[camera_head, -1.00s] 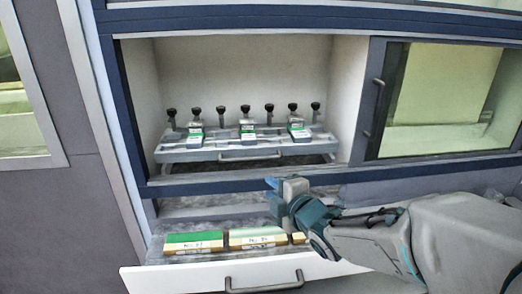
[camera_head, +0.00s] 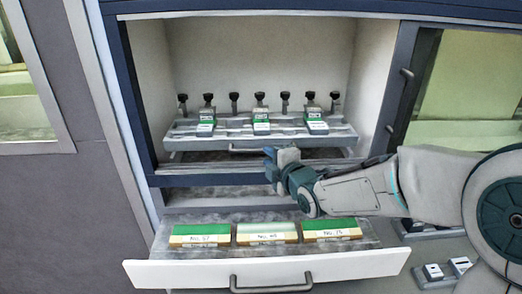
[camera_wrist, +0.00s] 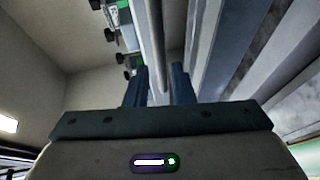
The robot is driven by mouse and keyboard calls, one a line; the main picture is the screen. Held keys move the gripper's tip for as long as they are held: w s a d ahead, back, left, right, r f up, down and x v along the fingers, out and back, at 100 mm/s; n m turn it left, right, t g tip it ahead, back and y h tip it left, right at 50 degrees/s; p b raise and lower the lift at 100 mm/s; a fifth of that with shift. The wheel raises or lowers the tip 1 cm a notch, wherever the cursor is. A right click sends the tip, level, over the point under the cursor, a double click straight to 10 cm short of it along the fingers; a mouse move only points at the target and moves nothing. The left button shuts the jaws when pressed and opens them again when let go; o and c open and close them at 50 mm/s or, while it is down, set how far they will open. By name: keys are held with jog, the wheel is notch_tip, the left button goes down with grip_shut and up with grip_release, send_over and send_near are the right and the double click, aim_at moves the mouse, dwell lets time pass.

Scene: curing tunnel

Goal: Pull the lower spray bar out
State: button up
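A grey rack (camera_head: 345,141) with a row of black-knobbed posts and several green-and-white pieces sits in the upper white-walled opening; I cannot tell whether it is the lower spray bar. Its front has a thin bar handle (camera_head: 240,151). My gripper (camera_head: 270,157) is at the handle's right part, in front of the opening, and hides some of it. In the wrist view my gripper (camera_wrist: 158,78) is open, one dark finger on each side of a grey bar (camera_wrist: 152,42). Whether the bar lies fully between the fingers or just beyond them, I cannot tell.
Below, an open drawer (camera_head: 200,272) with a bar handle (camera_head: 272,286) holds three green-topped labelled boxes (camera_head: 267,233). A blue frame sill (camera_head: 215,178) separates it from the opening. A glazed door (camera_head: 470,85) is at right. Small white-topped blocks (camera_head: 433,271) lie lower right.

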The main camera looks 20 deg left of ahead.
aim_at(262, 152)
jog(key=shift+p+x, duration=0.6)
jog(key=shift+x, duration=2.3)
jog(key=shift+f, duration=0.1)
grip_shut()
